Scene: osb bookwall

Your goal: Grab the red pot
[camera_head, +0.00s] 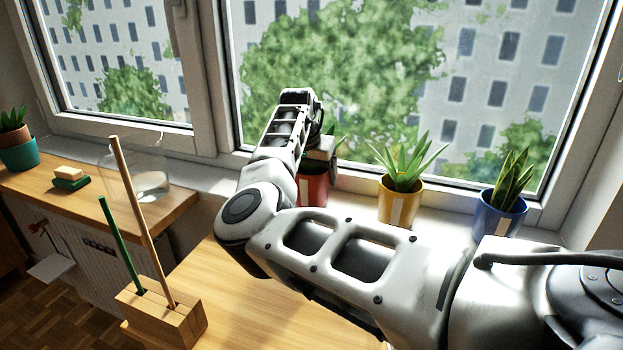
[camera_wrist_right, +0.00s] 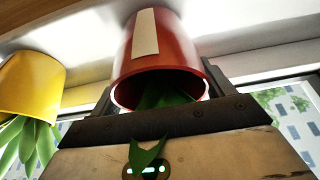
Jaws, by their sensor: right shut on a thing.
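The red pot (camera_head: 313,188) with a green plant stands at the window sill in the head view, largely hidden behind my right arm. In the right wrist view the red pot (camera_wrist_right: 168,55), with a pale label strip, appears upside down between the two fingers of my right gripper (camera_wrist_right: 160,92). The right gripper (camera_head: 322,155) is shut on the red pot, one finger on each side. I cannot tell whether the pot is off the sill. My left gripper is not in view.
A yellow pot (camera_head: 399,203) stands right of the red one and also shows in the wrist view (camera_wrist_right: 30,85). A blue pot (camera_head: 502,213) is farther right. A wooden block (camera_head: 165,318) holds two upright sticks at the front left. A glass jar (camera_head: 150,175) stands on the left counter.

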